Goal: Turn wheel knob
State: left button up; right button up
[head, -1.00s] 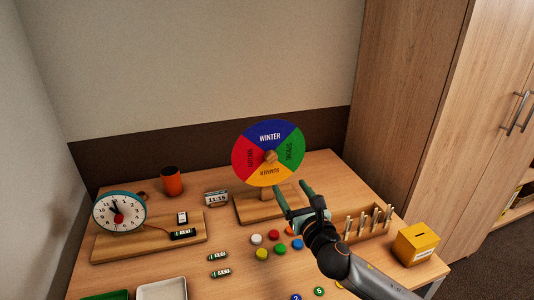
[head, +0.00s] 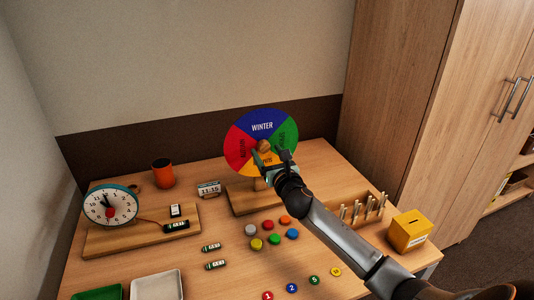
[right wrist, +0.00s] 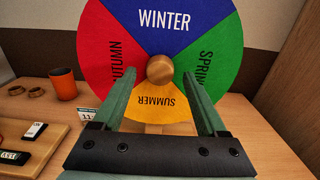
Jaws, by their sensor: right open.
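The season wheel (head: 262,127) stands upright on a wooden base (head: 241,200) at the back of the table, with blue WINTER at the top, green at right, yellow SUMMER at the bottom and red AUTUMN at left. Its round wooden knob (right wrist: 160,69) is at the wheel's centre. My right gripper (head: 268,156) is open in front of the wheel. In the right wrist view its two green fingers (right wrist: 162,95) point at the wheel, one on each side of the knob; I cannot tell whether they reach around it. The left gripper does not show.
A clock (head: 110,205) on a wooden board and an orange cup (head: 162,173) are at left. Several coloured buttons (head: 273,239) lie in front of the wheel's base. A peg rack (head: 357,212) and a yellow box (head: 409,231) are at right.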

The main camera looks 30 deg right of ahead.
jog(key=shift+w, duration=0.35)
jog(key=shift+c, duration=0.2)
grip_shut()
